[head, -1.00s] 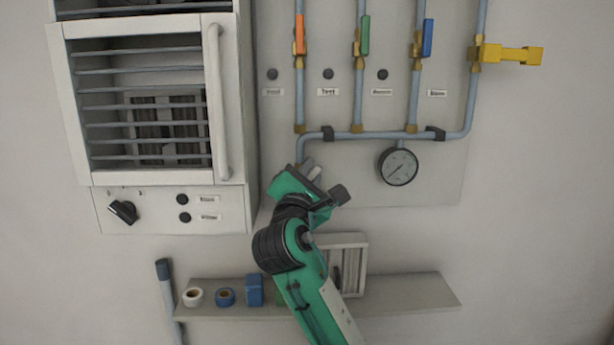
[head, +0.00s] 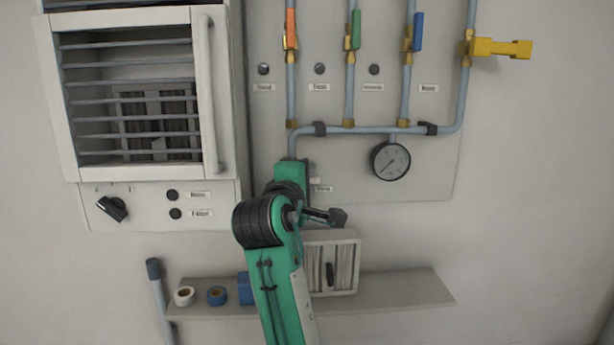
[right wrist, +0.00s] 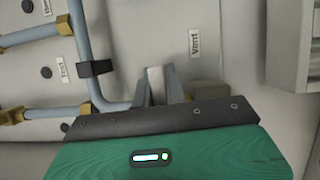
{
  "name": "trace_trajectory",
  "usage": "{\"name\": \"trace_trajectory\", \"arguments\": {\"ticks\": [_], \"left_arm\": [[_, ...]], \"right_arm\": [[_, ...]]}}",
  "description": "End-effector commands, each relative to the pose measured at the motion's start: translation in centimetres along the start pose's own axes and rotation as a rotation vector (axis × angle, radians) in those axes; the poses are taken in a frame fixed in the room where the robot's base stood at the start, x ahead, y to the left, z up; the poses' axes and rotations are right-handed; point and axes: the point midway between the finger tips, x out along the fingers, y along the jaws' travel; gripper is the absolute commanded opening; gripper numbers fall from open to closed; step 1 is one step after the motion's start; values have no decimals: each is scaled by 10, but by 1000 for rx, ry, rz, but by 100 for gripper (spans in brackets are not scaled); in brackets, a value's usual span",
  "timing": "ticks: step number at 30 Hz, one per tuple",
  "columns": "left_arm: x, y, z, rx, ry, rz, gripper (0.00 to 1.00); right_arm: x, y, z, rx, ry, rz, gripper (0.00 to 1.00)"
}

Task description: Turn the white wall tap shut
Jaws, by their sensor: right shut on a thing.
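The white tap handle (right wrist: 155,82) shows in the right wrist view between the two grey fingers of my right gripper (right wrist: 160,90), which is shut on it. In the head view my right gripper (head: 292,168) is at the wall panel, below the left bend of the pipe. My green arm hides the fingers and most of the tap there. My left gripper is not in view.
A pressure gauge (head: 390,161) hangs right of my gripper. Orange (head: 291,28), green (head: 355,30) and blue (head: 418,31) handles and a yellow tap (head: 500,48) are above. A louvred cabinet (head: 218,95) stands left. A shelf (head: 400,290) is below.

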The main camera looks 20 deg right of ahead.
Motion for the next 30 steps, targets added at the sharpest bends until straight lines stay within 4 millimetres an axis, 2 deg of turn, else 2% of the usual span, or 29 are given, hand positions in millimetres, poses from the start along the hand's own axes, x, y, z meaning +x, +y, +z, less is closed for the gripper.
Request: {"name": "trace_trajectory", "arguments": {"ticks": [20, 21, 24, 30], "left_arm": [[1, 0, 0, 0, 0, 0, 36], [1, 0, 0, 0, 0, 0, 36], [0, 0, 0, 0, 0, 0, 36], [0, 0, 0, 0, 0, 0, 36]], "right_arm": [[0, -4, 0, 54, 0, -27, 0], [0, -4, 0, 54, 0, -27, 18], [0, -3, 0, 54, 0, -26, 35], [0, -3, 0, 53, 0, -26, 35]]}}
